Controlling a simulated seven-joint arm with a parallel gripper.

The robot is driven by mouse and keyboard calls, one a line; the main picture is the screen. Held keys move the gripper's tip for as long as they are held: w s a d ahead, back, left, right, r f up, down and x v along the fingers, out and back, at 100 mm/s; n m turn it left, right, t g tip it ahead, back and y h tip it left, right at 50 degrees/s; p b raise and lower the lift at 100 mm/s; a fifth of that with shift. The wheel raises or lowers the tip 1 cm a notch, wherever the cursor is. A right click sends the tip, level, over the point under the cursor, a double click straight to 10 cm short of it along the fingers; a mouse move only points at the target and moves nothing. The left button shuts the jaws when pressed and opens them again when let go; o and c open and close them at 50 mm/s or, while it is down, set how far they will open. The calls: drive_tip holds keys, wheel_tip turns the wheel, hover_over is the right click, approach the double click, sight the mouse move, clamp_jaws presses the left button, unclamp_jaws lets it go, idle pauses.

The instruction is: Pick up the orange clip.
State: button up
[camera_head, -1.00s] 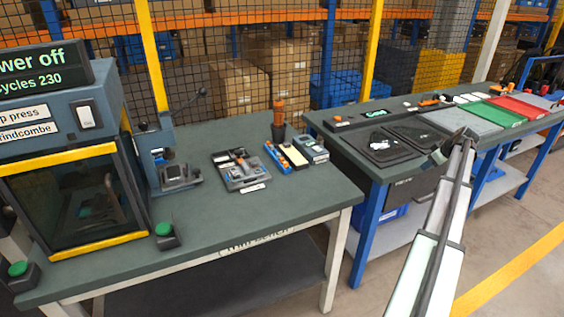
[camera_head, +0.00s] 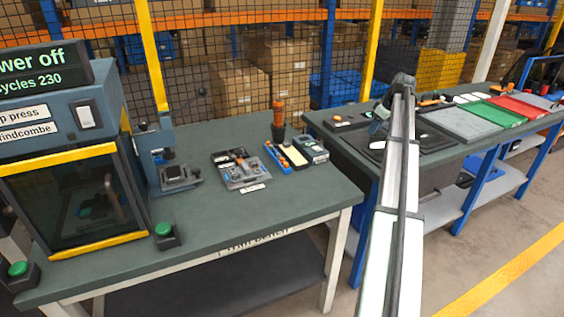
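My arm reaches up the right half of the view, and my gripper (camera_head: 376,132) hangs from its far end over the dark mats on the right bench. It is small and partly merged with the dark surface, so I cannot tell whether its fingers are open or shut. No object shows clearly in it. A small orange item (camera_head: 431,102) lies at the back of the right bench, right of my arm's end; it may be the orange clip, but it is too small to be sure.
A parts tray (camera_head: 240,171), an orange-handled tool (camera_head: 278,112) in a dark cup and small boxes (camera_head: 312,149) stand on the left bench (camera_head: 225,215). A press (camera_head: 70,160) stands at left. Green (camera_head: 497,115) and red (camera_head: 520,106) trays lie on the right bench.

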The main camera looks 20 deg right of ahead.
drive_tip(key=w+a+g, duration=0.1)
drive_tip(key=w+a, duration=0.3)
drive_tip(key=a, duration=0.3)
drive_tip(key=w+a+g, duration=0.1)
drive_tip(key=w+a, duration=0.3)
drive_tip(key=a, duration=0.4)
drive_tip(key=r+m+g, duration=0.1)
drive_tip(key=g, duration=0.2)
hover_over(282, 158)
drive_tip(key=shift+h, duration=0.4)
wheel_tip(282, 158, down, 13)
drive_tip(key=shift+s+f, duration=0.1)
drive_tip(key=shift+f, duration=0.05)
drive_tip(key=shift+c, duration=0.2)
clamp_jaws()
